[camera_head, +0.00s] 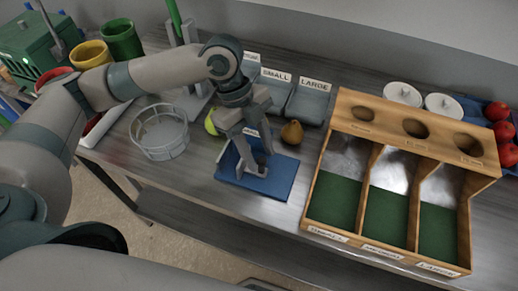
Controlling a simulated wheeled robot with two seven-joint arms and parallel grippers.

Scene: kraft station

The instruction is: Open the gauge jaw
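The gauge is a blue base plate (284,181) on the table with small grey jaw parts (262,170) on it, partly hidden by my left gripper. My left gripper (259,158) comes down from above over the jaw parts. Its two grey fingers stand apart, with a gap between them, and the tips are at or just above the jaw. Whether they touch it cannot be told. The jaw's own opening is too small and covered to judge. My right gripper is not in view.
A brown pear (292,132) stands right behind the plate. A yellow-green fruit (211,122) and a round wire basket (160,133) lie to the left. A wooden three-slot sorter (316,194) stands right. Grey bins (308,103) and white lids (403,93) are behind.

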